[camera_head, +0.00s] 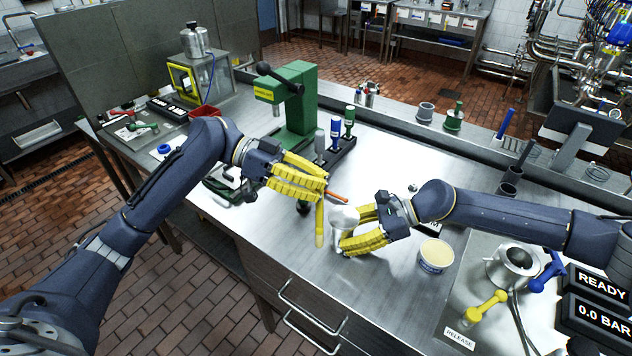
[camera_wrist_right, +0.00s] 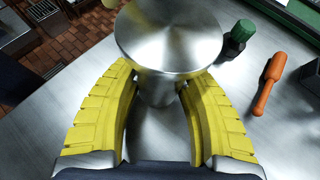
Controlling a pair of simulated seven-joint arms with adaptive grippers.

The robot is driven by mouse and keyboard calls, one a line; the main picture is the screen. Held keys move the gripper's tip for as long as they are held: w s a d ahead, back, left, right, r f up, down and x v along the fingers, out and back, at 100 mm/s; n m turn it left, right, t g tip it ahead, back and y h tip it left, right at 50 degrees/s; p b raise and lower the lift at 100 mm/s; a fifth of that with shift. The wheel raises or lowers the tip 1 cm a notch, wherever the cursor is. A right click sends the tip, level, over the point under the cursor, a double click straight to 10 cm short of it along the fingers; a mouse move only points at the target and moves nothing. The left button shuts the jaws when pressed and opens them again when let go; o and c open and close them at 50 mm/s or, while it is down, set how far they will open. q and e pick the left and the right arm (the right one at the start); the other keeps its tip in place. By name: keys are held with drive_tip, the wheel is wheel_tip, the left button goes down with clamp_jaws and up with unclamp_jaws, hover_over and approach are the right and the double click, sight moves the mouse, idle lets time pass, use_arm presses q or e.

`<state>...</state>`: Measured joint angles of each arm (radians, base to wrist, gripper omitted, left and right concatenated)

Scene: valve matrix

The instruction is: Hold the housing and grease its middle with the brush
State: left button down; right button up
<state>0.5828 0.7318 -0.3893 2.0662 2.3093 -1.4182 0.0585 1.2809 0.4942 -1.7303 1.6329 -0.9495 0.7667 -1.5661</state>
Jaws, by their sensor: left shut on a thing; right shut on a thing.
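My right gripper (camera_head: 370,228) is shut on a shiny steel housing (camera_head: 344,216), with its yellow fingers on both sides of the neck. In the right wrist view the housing's round, flat end (camera_wrist_right: 168,35) faces the camera and hides part of what lies behind. My left gripper (camera_head: 322,182) is shut on a slim yellow brush (camera_head: 320,224), which hangs down just left of the housing. The gap between brush and housing looks small; I cannot tell whether they touch. A white tub of cream-coloured grease (camera_head: 437,253) stands open right of my right gripper.
A green press (camera_head: 296,105) and a rack of coloured-handled tools (camera_head: 338,150) stand behind. An orange-handled tool (camera_wrist_right: 266,84) lies on the steel bench. A valve panel (camera_head: 490,290) with a yellow lever is at the right. The front bench area is clear.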

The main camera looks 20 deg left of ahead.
use_arm(q)
drive_tip(key=w+d, duration=0.1)
drive_tip(key=w, duration=0.2)
drive_tip(key=w+d, duration=0.1)
drive_tip(key=shift+w+d+f, duration=0.2)
drive_tip(key=shift+d+f, duration=0.15)
drive_tip(key=shift+s+d, duration=0.15)
drive_tip(key=shift+s, duration=0.1)
drive_tip(key=shift+s+a, duration=0.35)
drive_tip(key=shift+s, duration=0.65)
drive_tip(key=shift+s+a, duration=0.4)
drive_tip(key=shift+s, duration=0.55)
drive_tip(key=shift+s+a, duration=0.35)
drive_tip(key=shift+s, duration=0.65)
drive_tip(key=shift+w+d, duration=0.35)
drive_tip(key=shift+w, duration=0.7)
drive_tip(key=shift+w+d, duration=0.4)
drive_tip(key=shift+w, duration=0.65)
drive_tip(key=shift+w+d, duration=0.35)
drive_tip(key=shift+w, duration=0.7)
wheel_tip(320, 180, up, 12)
drive_tip(key=shift+d, duration=0.1)
